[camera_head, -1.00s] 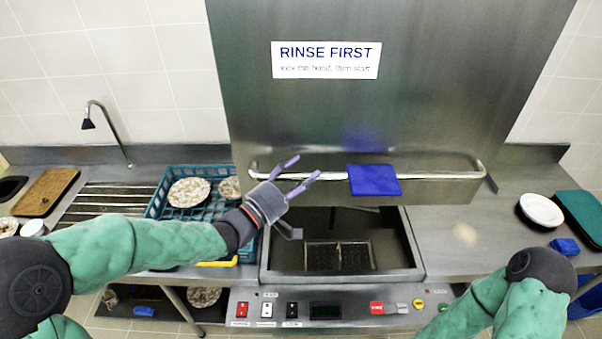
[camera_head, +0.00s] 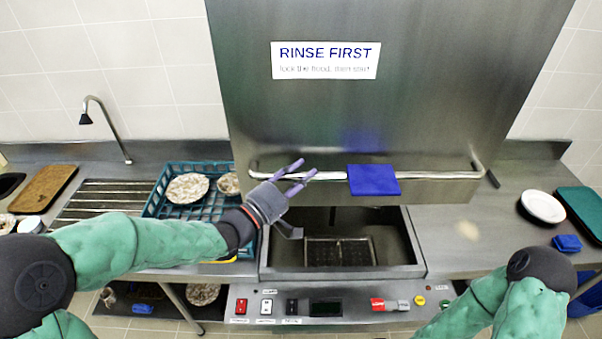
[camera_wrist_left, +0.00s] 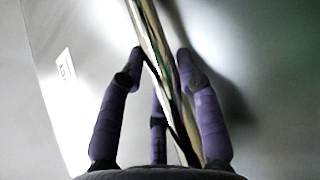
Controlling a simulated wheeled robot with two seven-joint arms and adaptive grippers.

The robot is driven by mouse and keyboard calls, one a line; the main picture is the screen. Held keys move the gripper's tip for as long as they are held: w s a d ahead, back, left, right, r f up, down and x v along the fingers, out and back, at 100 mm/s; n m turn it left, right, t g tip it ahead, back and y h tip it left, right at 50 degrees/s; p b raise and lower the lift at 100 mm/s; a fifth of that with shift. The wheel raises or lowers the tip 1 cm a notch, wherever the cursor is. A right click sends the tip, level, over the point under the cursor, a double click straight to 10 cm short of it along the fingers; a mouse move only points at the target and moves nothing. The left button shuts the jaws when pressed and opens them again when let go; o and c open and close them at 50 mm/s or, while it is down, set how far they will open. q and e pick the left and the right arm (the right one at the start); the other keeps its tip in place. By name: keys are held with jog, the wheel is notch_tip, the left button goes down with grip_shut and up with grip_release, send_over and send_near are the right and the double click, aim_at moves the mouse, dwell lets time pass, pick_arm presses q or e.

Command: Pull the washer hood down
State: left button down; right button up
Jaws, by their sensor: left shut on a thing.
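The washer hood (camera_head: 400,110) is a large steel box standing raised over the open wash well (camera_head: 340,250). A long steel bar handle (camera_head: 430,176) runs across its lower front, with a blue cloth (camera_head: 373,180) hung over the middle. My left gripper (camera_head: 304,171) is shut on the bar handle, left of the cloth. In the left wrist view the purple fingers (camera_wrist_left: 160,75) stand on both sides of the bar (camera_wrist_left: 155,45). My right arm shows at the lower right, but its gripper is out of view.
A teal rack (camera_head: 205,205) with dirty plates stands left of the well, beside a tap (camera_head: 110,125). A control panel (camera_head: 325,308) with buttons is below the well. A white plate (camera_head: 543,207), a blue cloth (camera_head: 567,243) and a teal tray (camera_head: 585,212) lie on the right counter.

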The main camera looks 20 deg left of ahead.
pick_arm(q)
notch_tip(320, 180, down, 40)
jog(key=b, duration=2.8)
jog(key=shift+f, duration=0.2)
jog(key=c, duration=1.1)
grip_release()
jog(key=shift+o, duration=1.3)
jog(key=shift+f, duration=0.1)
jog(key=shift+r, duration=0.2)
